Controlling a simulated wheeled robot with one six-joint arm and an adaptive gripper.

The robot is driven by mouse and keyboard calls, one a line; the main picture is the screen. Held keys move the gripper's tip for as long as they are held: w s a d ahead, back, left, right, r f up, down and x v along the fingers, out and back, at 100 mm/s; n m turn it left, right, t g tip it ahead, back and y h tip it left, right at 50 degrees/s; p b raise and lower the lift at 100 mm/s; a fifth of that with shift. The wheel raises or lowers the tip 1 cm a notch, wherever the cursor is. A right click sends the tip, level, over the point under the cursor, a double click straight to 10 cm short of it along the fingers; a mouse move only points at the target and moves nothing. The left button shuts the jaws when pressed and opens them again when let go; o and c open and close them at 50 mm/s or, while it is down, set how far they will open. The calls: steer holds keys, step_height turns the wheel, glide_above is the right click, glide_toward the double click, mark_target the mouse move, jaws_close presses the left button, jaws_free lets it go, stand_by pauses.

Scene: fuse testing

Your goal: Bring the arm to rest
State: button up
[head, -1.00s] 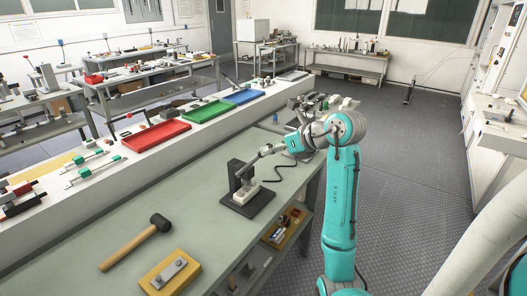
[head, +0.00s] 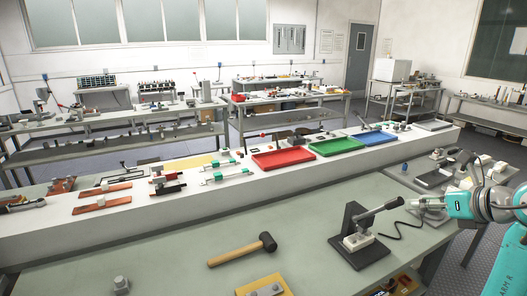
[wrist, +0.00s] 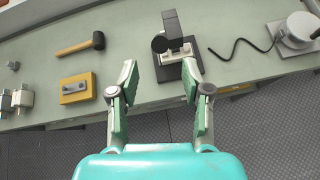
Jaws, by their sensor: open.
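My gripper (head: 424,204) is at the right of the head view, just right of the black lever handle's end. Its two fingers stand apart in the wrist view (wrist: 159,80), with nothing between them. The lever fixture (head: 345,228) stands on the green-grey bench, with a black upright plate, a dark base and a pale block at its front. Its lever slants up to the right. In the wrist view the fixture (wrist: 170,28) lies beyond the fingertips. My teal arm runs off the right edge, so much of it is hidden.
A hammer (head: 243,248) and a yellow block (head: 262,287) lie left of the fixture on the bench (head: 150,262). Red (head: 283,159), green (head: 337,147) and blue (head: 380,139) trays sit on the raised white shelf behind. A black cable curls right of the fixture.

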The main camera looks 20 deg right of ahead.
steer(key=w+a+f+n+t+y, duration=0.1)
steer(key=w+a+f+n+y, duration=0.25)
steer(key=a, duration=0.75)
steer(key=s+a+f+m+t+y, duration=0.1)
steer(key=s+a+f+y, duration=0.2)
steer(key=a, duration=0.6)
steer(key=s+a+f+m+t+y, duration=0.1)
steer(key=s+a+m+y, duration=0.1)
steer(key=a+y, duration=0.5)
steer(key=s+a+f+m+t+y, duration=0.1)
steer(key=s+a+f+y, duration=0.15)
steer(key=a, duration=0.75)
steer(key=s+f+m+h, duration=0.7)
steer(key=s+f+m, duration=0.2)
steer(key=s+m, duration=0.4)
steer(key=s+f+m+h, duration=0.8)
steer(key=s+m, duration=0.5)
steer(key=m, duration=0.7)
steer(key=shift+f+g+h, duration=0.3)
steer(key=shift+f, duration=0.4)
